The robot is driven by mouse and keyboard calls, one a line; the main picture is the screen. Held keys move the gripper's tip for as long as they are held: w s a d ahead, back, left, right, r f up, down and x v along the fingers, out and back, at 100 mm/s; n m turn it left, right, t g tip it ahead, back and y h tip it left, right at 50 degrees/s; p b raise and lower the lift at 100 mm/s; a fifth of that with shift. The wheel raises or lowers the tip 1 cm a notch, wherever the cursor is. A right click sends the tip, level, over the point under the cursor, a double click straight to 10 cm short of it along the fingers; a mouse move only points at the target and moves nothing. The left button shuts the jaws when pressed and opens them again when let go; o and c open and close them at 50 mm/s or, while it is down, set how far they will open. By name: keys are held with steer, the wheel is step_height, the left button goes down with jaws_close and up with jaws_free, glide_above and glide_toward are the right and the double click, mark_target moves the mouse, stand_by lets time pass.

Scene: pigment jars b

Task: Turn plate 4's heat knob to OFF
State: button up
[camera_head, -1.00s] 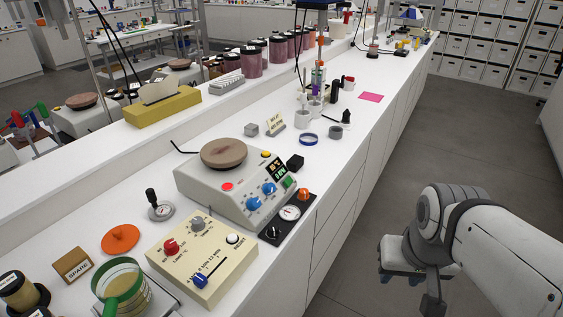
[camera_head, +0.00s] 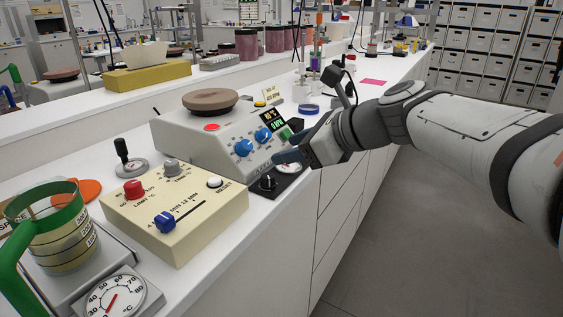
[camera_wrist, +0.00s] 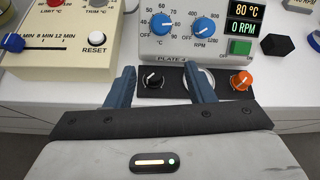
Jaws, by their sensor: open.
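Plate 4 is a grey hot plate (camera_head: 185,140) with a round brown top (camera_head: 210,99). In the wrist view its front panel carries a "PLATE 4" label, partly cut off. Its heat knob (camera_wrist: 162,24) is blue, with a °C scale and OFF at the left; its exact setting is hard to read. The head view shows this knob (camera_head: 243,147) at the left of the blue RPM knob (camera_head: 263,134). My gripper (camera_wrist: 161,76) is open and empty, its fingers below the heat knob and apart from it. In the head view my gripper (camera_head: 284,161) is in front of the panel's right side.
The display (camera_wrist: 244,19) reads 80 °C and 0 RPM. A black strip below the panel holds a black knob (camera_wrist: 152,79), a dial and an orange knob (camera_wrist: 241,81). The aisle is clear.

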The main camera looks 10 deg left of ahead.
mark_target(249, 145)
steer(key=w+a+m+b, duration=0.1)
steer(key=a, duration=0.2)
steer(key=w+a+f+y+b, duration=0.1)
steer(key=w+a, duration=0.1)
steer(key=a, duration=0.1)
steer(key=w+a+f+m+b, duration=0.1)
steer(key=a, duration=0.1)
steer(key=shift+w+a+f+m+t+y+b, duration=0.2)
steer(key=shift+a+m+t+y+b, duration=0.1)
steer(key=shift+a+b, duration=0.1)
steer(key=shift+s, duration=0.1)
steer(key=shift+c, duration=0.2)
steer(key=c, duration=1)
steer(key=shift+o, duration=0.2)
